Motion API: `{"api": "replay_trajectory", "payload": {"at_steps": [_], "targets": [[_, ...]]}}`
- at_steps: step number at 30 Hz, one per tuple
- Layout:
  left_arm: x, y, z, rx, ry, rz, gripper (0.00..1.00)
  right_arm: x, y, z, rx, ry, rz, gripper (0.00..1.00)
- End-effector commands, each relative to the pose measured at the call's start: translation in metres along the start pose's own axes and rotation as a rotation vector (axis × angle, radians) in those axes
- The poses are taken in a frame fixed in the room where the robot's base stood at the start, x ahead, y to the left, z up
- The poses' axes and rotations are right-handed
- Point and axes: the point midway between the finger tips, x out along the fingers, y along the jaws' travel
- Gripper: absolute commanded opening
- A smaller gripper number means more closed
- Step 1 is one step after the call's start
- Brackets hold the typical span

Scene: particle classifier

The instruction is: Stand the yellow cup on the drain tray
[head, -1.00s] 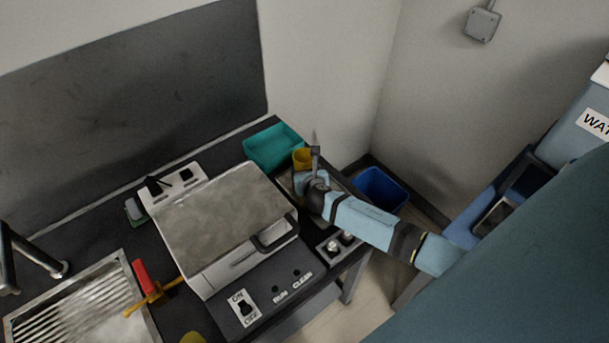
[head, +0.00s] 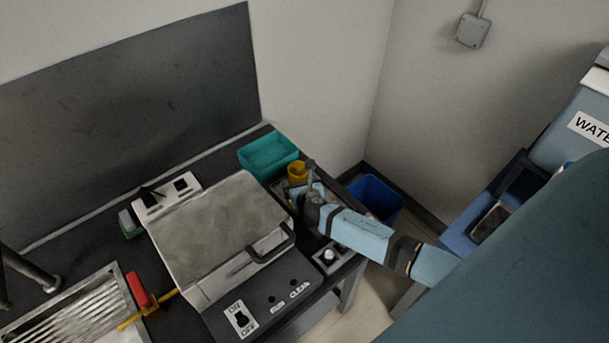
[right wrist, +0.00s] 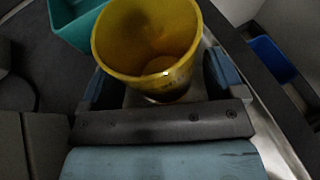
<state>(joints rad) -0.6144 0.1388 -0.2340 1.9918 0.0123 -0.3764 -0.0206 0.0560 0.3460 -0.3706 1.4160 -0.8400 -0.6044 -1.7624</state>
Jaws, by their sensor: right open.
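The yellow cup (head: 297,173) is upright at the far right corner of the dark bench, its mouth facing up. In the right wrist view the cup (right wrist: 148,38) is between the fingers of my right gripper (right wrist: 158,82). The fingers are apart, one on each side of the cup. In the head view my right gripper (head: 304,186) is just in front of the cup. A shiny metal surface (right wrist: 252,108), apparently the drain tray, shows under and beside the cup. The cup's base is partly hidden, so its contact is unclear. My left gripper is out of view.
A teal bin (head: 268,160) stands just behind and left of the cup. A large grey-lidded machine (head: 215,225) fills the bench to the left. A ribbed metal sink drainer (head: 70,315) is at lower left. A blue bin (head: 378,197) is beyond the bench's right edge.

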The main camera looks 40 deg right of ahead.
Motion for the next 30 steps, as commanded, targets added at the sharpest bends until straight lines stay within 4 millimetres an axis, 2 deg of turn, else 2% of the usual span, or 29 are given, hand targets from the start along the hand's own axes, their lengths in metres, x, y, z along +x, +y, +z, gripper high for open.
{"api": "replay_trajectory", "payload": {"at_steps": [9,15,21,30], "targets": [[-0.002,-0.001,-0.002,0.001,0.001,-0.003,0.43,-0.066,0.000,-0.002,-0.001,0.002,0.002,0.88],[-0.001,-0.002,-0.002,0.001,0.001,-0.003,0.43,-0.100,0.000,-0.002,-0.001,0.002,0.002,0.88],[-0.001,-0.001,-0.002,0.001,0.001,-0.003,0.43,-0.113,0.000,-0.001,0.000,0.001,0.001,0.88],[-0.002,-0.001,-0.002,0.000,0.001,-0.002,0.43,-0.114,0.000,-0.001,0.000,0.001,0.001,0.88]]}}
